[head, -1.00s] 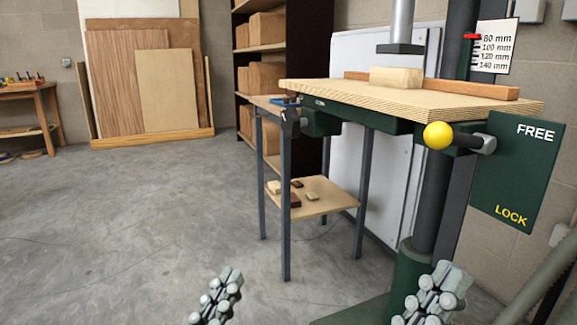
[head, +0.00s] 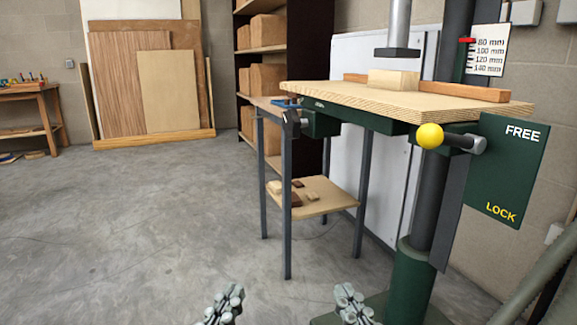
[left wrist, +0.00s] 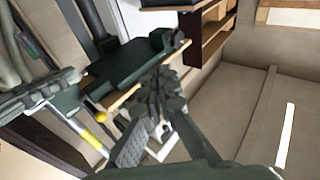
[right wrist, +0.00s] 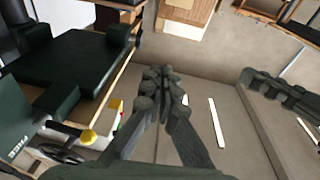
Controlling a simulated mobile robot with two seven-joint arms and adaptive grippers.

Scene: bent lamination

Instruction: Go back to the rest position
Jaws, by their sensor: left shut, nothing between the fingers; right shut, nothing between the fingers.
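My left gripper (head: 222,304) is at the bottom of the head view, left of centre, shut and empty. My right gripper (head: 350,300) is at the bottom too, right of centre, shut and empty. Both are low in front of the green drill-press-like stand and touch nothing that I can see. In the left wrist view my left gripper's fingers (left wrist: 158,100) are together. In the right wrist view my right gripper's fingers (right wrist: 158,85) are together, and part of the other arm shows at the right.
A wooden work table (head: 440,108) with a block (head: 393,79) stands at the right. Its yellow-knobbed lever (head: 429,136) and the FREE/LOCK plate (head: 510,165) stick out toward me. A side table (head: 325,197) stands behind. The floor at the left (head: 130,230) is clear.

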